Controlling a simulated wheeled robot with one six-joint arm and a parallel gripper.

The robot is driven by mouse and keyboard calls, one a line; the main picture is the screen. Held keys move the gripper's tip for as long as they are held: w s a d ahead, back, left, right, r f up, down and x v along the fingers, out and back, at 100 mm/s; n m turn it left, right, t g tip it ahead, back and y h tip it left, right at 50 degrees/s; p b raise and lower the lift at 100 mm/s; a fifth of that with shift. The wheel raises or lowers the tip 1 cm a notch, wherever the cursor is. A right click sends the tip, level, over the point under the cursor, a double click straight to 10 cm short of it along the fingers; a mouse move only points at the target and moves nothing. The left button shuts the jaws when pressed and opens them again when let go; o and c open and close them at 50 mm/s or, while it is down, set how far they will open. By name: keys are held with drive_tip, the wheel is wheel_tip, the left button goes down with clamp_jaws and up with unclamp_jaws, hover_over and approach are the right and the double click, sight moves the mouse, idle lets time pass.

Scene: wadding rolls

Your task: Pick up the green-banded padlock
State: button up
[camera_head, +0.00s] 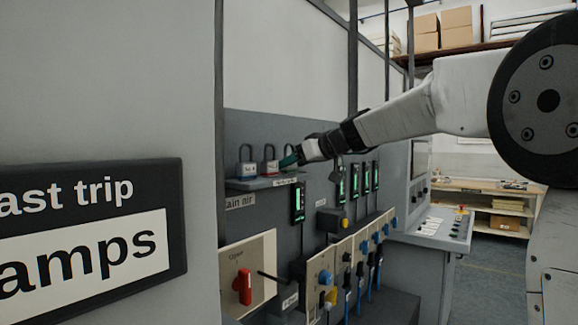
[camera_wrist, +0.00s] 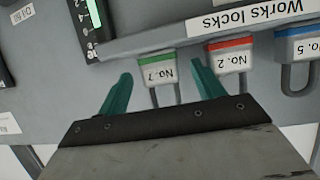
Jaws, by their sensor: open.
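The green-banded padlock (camera_wrist: 156,70), marked No. 7, shows in the wrist view, where the picture is upside down, with its shackle toward my gripper. My gripper (camera_wrist: 161,72) is open, its two teal fingers spread, one on either side of the padlock in the picture. I cannot tell whether the tips reach past its sides or stop short. No finger visibly presses on it. In the head view my gripper (camera_head: 288,160) is at the right end of the lock shelf (camera_head: 258,184) and mostly hides the green-banded padlock.
The red-banded padlock No. 2 (camera_wrist: 230,58) stands close beside one finger. The blue-banded padlock No. 5 (camera_wrist: 297,46) is farther along; it also shows in the head view (camera_head: 248,170). A panel wall is behind the shelf. A dark green-lit device (camera_head: 298,203) hangs below.

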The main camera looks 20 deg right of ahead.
drive_tip(key=x, duration=0.2)
drive_tip(key=shift+w+a+f, duration=0.15)
drive_tip(key=shift+w, duration=0.05)
drive_tip(key=c, duration=1.2)
drive_tip(key=shift+o, duration=0.2)
wheel_tip(320, 180, up, 18)
